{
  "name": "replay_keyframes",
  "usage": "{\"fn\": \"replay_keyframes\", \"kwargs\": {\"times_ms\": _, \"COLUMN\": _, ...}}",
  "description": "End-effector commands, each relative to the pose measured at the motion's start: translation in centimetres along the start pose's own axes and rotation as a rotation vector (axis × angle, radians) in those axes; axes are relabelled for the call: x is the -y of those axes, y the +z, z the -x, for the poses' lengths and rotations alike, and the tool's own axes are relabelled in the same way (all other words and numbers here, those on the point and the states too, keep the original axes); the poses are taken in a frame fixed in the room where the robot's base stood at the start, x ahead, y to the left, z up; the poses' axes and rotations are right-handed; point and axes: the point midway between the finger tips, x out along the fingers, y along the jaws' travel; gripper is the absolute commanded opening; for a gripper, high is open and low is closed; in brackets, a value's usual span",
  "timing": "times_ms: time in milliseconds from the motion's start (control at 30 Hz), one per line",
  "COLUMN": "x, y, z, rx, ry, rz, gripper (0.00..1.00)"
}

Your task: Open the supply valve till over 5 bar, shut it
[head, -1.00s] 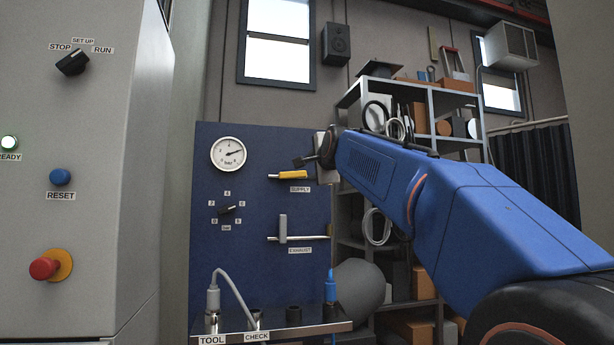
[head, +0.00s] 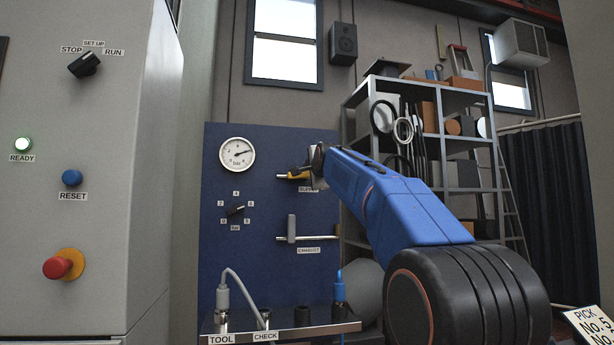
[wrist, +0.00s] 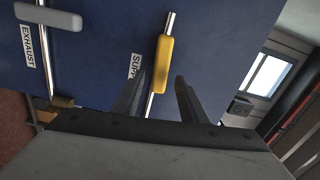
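The supply valve's yellow lever (head: 293,176) sits on the blue panel (head: 262,270), in line with its pipe. In the wrist view the yellow lever (wrist: 164,60) also lies along the pipe. My gripper (wrist: 161,77) is open, its dark fingers on either side of the line of the lever and pipe; I cannot tell whether they touch it. In the head view my gripper (head: 300,171) is at the lever, partly covering the SUPPLY label. The pressure gauge (head: 237,154) has its needle pointing right and slightly up; its numbers are too small to read surely.
Below is the exhaust valve's grey lever (head: 292,228), crosswise to its pipe. A selector knob (head: 236,210) is on the panel's left. A shelf (head: 347,322) with hose fittings juts out below. A grey cabinet (head: 110,200) with buttons stands at left, a loaded rack (head: 468,97) behind my arm.

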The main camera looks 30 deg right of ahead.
Motion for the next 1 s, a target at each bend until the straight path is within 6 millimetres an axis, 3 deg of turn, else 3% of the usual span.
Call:
{"fn": "replay_keyframes", "kwargs": {"times_ms": 233, "x": 0.0, "y": 0.0, "z": -2.4, "rx": 0.000, "ry": 0.001, "rz": 0.001, "gripper": 0.39}}
{"fn": "replay_keyframes", "kwargs": {"times_ms": 633, "x": 0.0, "y": 0.0, "z": -2.9, "rx": 0.000, "ry": -0.001, "rz": 0.001, "gripper": 0.39}}
{"fn": "replay_keyframes", "kwargs": {"times_ms": 667, "x": 0.0, "y": 0.0, "z": -2.9, "rx": 0.000, "ry": -0.001, "rz": 0.001, "gripper": 0.37}}
{"fn": "replay_keyframes", "kwargs": {"times_ms": 800, "x": 0.0, "y": 0.0, "z": -2.9, "rx": 0.000, "ry": 0.000, "rz": 0.001, "gripper": 0.03}}
{"fn": "replay_keyframes", "kwargs": {"times_ms": 1000, "x": 0.0, "y": 0.0, "z": -2.9, "rx": 0.000, "ry": 0.000, "rz": 0.003, "gripper": 0.00}}
